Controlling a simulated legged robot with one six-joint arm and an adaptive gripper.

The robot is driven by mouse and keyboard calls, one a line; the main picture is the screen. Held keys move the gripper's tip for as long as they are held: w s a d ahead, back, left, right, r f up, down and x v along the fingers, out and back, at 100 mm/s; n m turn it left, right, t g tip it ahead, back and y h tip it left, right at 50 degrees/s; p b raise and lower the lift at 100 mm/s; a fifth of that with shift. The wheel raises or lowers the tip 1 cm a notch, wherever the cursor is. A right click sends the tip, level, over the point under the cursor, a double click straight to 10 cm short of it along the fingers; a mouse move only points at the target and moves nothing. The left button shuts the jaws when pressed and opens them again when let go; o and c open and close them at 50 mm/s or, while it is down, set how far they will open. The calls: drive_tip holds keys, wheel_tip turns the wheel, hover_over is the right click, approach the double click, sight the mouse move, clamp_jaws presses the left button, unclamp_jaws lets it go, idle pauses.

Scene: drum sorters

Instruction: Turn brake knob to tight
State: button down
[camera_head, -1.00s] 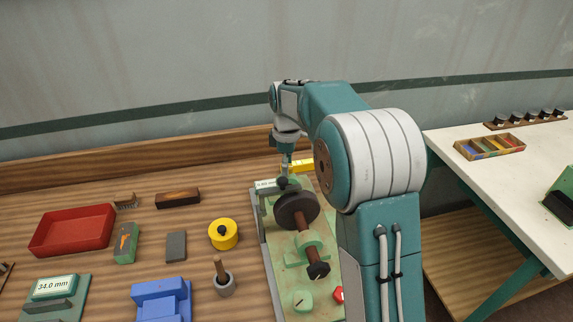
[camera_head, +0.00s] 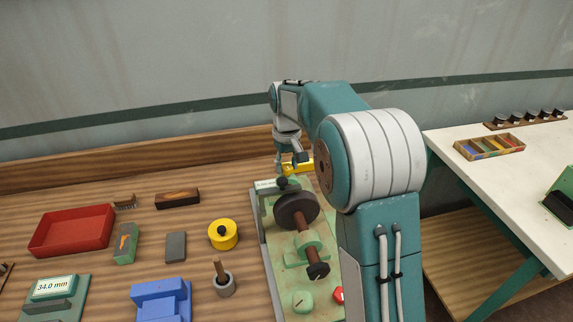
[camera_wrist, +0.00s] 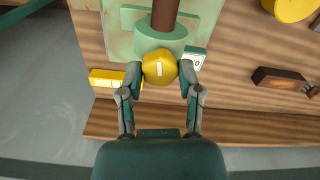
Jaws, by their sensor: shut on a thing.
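The yellow knob (camera_wrist: 160,68) shows in the wrist view at the end of the green drum stand, with a short white mark that runs upright in that picture. My gripper (camera_wrist: 160,76) is shut on the knob, with one finger on each side of it. In the head view my gripper (camera_head: 297,158) is at the far end of the green machine (camera_head: 271,238), behind the dark drum wheel (camera_head: 297,212). The knob cannot be clearly made out there.
A yellow block (camera_wrist: 106,78) lies left of the knob in the wrist view. A pale label (camera_wrist: 195,61), partly covered, is just right of it. A yellow round weight (camera_head: 223,235), a red tray (camera_head: 72,230) and a blue block (camera_head: 161,299) stand on the bench left of the machine.

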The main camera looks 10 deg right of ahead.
sight(286, 167)
drive_tip(key=shift+f+m, duration=0.2)
drive_tip(key=shift+m, duration=1.5)
drive_tip(key=shift+s, duration=0.1)
drive_tip(key=shift+c, duration=1.4)
unclamp_jaws()
drive_tip(key=shift+r, duration=0.15)
wheel_tip(286, 167, up, 12)
drive_tip(key=shift+a, duration=0.1)
